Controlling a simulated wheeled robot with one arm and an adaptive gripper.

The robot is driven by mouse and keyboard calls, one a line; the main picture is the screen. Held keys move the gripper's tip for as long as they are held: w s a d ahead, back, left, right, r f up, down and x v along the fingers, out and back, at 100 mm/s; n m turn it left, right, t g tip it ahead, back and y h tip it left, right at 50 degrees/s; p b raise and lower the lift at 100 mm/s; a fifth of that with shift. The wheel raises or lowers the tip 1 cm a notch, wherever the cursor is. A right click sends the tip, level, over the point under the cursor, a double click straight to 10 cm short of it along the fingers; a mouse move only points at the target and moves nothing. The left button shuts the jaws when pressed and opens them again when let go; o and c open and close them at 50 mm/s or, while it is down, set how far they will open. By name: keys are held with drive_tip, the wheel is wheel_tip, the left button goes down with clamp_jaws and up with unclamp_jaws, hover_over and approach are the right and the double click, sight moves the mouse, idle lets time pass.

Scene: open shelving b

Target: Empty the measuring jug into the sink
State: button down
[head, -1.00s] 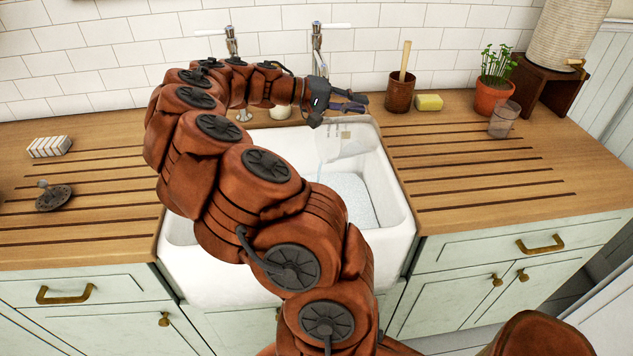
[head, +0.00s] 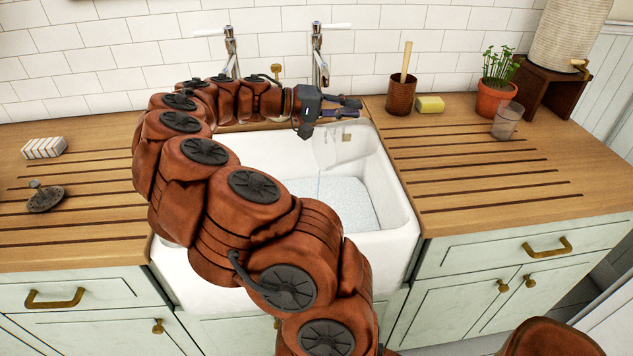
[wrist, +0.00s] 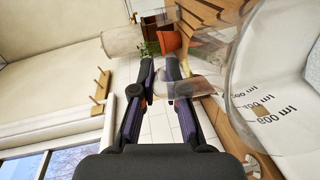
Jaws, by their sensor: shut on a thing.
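The clear measuring jug (head: 334,150) is tipped over the white sink (head: 400,215), below my gripper (head: 350,107). A thin pale stream runs down from the jug into the basin. A pale, speckled, watery-looking patch (head: 345,203) covers the part of the sink floor that I see. In the wrist view the jug (wrist: 275,100) fills the right side, with its ml marks showing. My gripper is shut on the jug, its fingers around a clear part that looks like the handle (wrist: 176,86). How much liquid is left inside cannot be told.
Two taps (head: 318,60) stand behind the sink. On the right counter are a brush pot (head: 401,97), a yellow sponge (head: 430,104), a glass (head: 507,121) and a potted plant (head: 495,98). A white block (head: 44,147) and a drain plug (head: 45,197) lie left. My arm hides the sink's left part.

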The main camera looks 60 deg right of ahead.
drive_tip(key=shift+w+a, duration=0.1)
drive_tip(key=shift+a, duration=0.05)
drive_tip(key=shift+r, duration=0.2)
drive_tip(key=p, duration=0.1)
drive_tip(key=s+d+p, duration=0.1)
drive_tip(key=p, duration=0.1)
drive_tip(key=shift+d+t+y, duration=0.25)
drive_tip(key=shift+t+y, duration=0.05)
drive_tip(key=shift+y, duration=0.1)
drive_tip(key=s+d+r+n+t+y+p, duration=0.1)
drive_tip(key=s+d+r+y+p, duration=0.1)
drive_tip(key=p, duration=0.8)
drive_tip(key=shift+s+d+r+t, duration=0.15)
drive_tip(key=shift+d+r+t, duration=0.25)
drive_tip(key=shift+d+r, duration=0.6)
drive_tip(key=shift+d+f+p, duration=0.2)
drive_tip(key=shift+d+p, duration=0.1)
drive_tip(key=shift+d, duration=0.05)
